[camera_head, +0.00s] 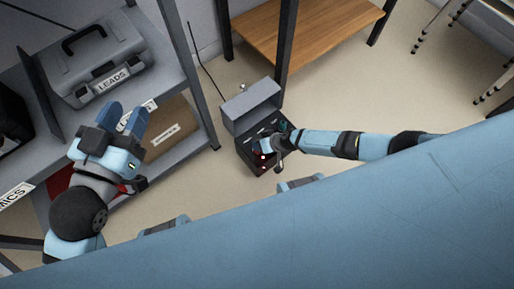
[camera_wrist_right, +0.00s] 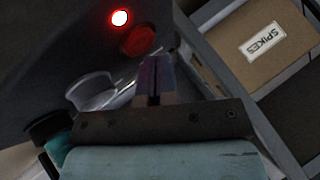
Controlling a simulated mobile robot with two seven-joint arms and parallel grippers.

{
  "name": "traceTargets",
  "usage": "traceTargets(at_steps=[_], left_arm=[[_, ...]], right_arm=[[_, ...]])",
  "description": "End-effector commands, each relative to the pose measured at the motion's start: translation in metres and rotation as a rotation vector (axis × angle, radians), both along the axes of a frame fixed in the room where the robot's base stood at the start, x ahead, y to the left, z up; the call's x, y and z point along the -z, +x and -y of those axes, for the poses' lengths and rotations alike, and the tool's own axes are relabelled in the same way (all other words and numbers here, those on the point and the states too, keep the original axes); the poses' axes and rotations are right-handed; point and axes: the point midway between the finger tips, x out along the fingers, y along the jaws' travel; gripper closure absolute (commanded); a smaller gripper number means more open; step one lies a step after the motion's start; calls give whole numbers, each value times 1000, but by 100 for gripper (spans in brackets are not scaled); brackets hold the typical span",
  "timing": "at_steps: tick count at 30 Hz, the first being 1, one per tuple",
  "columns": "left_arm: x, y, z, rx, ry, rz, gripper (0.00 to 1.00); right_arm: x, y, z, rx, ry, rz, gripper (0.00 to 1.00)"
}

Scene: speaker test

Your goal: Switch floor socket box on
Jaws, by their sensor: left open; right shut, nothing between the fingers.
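The floor socket box (camera_head: 246,153) is a dark box on the floor with its grey lid (camera_head: 252,105) raised. In the right wrist view its dark panel (camera_wrist_right: 45,45) carries a glowing red lamp (camera_wrist_right: 120,18), a dimmer red round part (camera_wrist_right: 138,41) beside it, and a grey flap (camera_wrist_right: 92,88). My right gripper (camera_head: 271,150) is over the box; its fingers (camera_wrist_right: 156,68) are shut and empty, with the tips just below the red round part in that view. I cannot tell whether they touch it. My left gripper (camera_head: 128,115) is open and empty, over the shelf at left.
A grey shelf rack (camera_head: 190,70) on the left holds a case marked LEADS (camera_head: 105,65) and a cardboard box (camera_head: 170,135). A wooden-topped bench (camera_head: 310,30) stands behind. A carton marked SPIKES (camera_wrist_right: 255,50) is right of the box in the wrist view. Floor at right (camera_head: 390,90) is clear.

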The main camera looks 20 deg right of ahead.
Motion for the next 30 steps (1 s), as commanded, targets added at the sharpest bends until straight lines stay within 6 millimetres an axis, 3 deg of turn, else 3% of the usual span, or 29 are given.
traceTargets(at_steps=[8, 24, 30], left_arm=[[-1, 0, 0, -2, 0, -1, 57], [-51, 0, 0, 0, 1, -2, 57], [-56, 0, 0, 0, 2, -2, 57]], right_arm=[[-2, 0, 0, -1, 1, 0, 100], [-56, 0, 0, -2, 0, 1, 100], [-62, 0, 0, -1, 1, 0, 100]])
